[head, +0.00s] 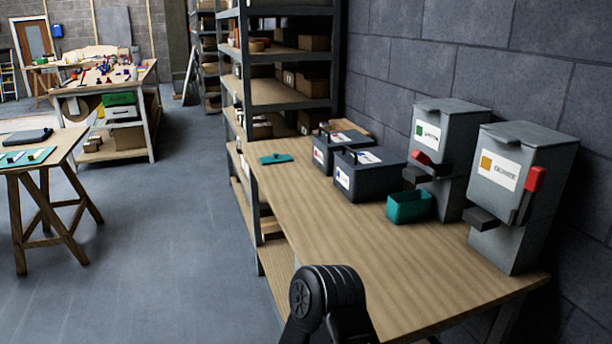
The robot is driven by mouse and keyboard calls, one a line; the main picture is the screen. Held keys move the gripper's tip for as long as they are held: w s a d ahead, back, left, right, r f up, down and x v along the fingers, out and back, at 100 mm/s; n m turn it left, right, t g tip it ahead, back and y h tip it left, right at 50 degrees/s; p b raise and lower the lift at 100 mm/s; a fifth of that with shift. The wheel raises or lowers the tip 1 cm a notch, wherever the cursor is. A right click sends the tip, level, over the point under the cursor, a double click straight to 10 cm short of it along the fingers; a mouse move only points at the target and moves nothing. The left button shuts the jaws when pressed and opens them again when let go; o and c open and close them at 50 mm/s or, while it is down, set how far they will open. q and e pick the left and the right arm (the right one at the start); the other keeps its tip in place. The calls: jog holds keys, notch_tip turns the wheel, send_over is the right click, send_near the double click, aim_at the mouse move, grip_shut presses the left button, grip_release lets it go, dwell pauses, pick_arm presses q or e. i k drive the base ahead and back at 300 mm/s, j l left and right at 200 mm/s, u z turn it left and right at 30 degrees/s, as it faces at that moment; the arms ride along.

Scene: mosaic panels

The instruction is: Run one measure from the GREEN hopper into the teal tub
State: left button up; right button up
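The green hopper (452,150) is a grey bin with a green square on its label, standing at the back of the bench against the wall. Its red lever (422,158) sticks out to the left, above a dark spout (416,175). The teal tub (408,207) stands on the bench at the front of this hopper, close below the spout. I cannot tell from here whether it is exactly under the spout, and its contents are not clear. A black arm link of mine shows at the bottom centre; neither gripper is in view.
A second grey hopper (520,185) with an orange label and a red lever (535,180) stands to the right. Two dark lidded boxes (368,174) (338,148) stand left of the tub. A flat teal piece (275,159) lies at the bench's far left. The bench (340,235) front is clear.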

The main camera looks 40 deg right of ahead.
aim_at(418, 155)
jog(key=z, duration=1.35)
